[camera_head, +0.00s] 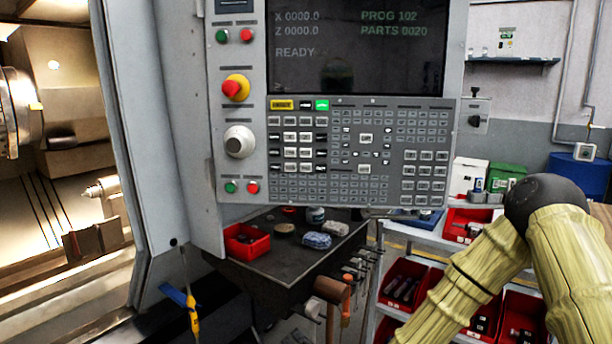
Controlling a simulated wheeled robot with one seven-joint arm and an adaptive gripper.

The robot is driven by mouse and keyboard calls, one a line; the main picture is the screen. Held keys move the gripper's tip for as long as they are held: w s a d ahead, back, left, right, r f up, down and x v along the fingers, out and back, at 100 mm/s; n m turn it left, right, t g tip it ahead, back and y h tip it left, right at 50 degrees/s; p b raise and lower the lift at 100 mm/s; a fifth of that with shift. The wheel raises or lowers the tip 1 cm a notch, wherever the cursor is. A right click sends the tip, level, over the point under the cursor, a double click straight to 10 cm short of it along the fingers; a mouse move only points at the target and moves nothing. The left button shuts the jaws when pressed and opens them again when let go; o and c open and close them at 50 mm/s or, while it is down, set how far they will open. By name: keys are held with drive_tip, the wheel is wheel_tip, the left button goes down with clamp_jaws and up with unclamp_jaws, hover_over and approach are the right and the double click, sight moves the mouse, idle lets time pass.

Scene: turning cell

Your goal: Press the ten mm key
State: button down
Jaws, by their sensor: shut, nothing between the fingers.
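The grey control panel (232,185) hangs in the middle of the camera view, with a dense keypad (358,152) below its dark screen (345,70). The key labels are too small to read, so I cannot tell which one is the ten mm key. In the keypad's top row a yellow key (282,104) and a green key (322,104) stand out. The screen reads X 0000.0, Z 0000.0, READY, PROG 102, PARTS 0020. My gripper is not in view. My arm's yellow-sleeved links and dark elbow show at the lower right, seemingly clear of the keypad.
A red emergency button (232,90) and a round dial (239,142) sit left of the keypad. A dark bench (285,262) below holds a red bin (246,240). The lit lathe interior (60,150) is at the left. Red trays (404,284) fill a rack behind my arm.

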sight(306, 153)
drive_tip(key=w+r+m+t+p, duration=0.1)
drive_tip(key=r+p, duration=0.3)
drive_tip(key=r, duration=1)
drive_tip(key=w+r+m+t+y+p, duration=0.1)
drive_tip(key=w+r+t+p, duration=0.2)
drive_tip(key=r, duration=1)
drive_tip(key=w+r+m+t+y+p, duration=0.1)
drive_tip(key=r+p, duration=0.6)
drive_tip(key=r, duration=0.7)
drive_tip(key=w+m+t, duration=0.1)
drive_tip(key=t, duration=0.1)
drive_tip(key=shift+d+r+t, duration=0.25)
drive_tip(key=shift+r+t, duration=0.05)
drive_tip(key=shift+r, duration=0.05)
drive_tip(key=shift+w+d+p, duration=0.1)
drive_tip(key=shift+w+d, duration=0.05)
drive_tip(key=shift+w, duration=1.3)
drive_tip(key=shift+w+d+p, duration=0.1)
drive_tip(key=shift+w+d, duration=0.1)
drive_tip(key=shift+w, duration=1.2)
drive_tip(key=shift+w+d+p, duration=0.1)
drive_tip(key=shift+w+d, duration=0.05)
drive_tip(key=shift+w, duration=1.3)
drive_tip(key=shift+w+f+b, duration=0.1)
drive_tip(key=shift+w+b, duration=0.15)
drive_tip(key=shift+b, duration=0.15)
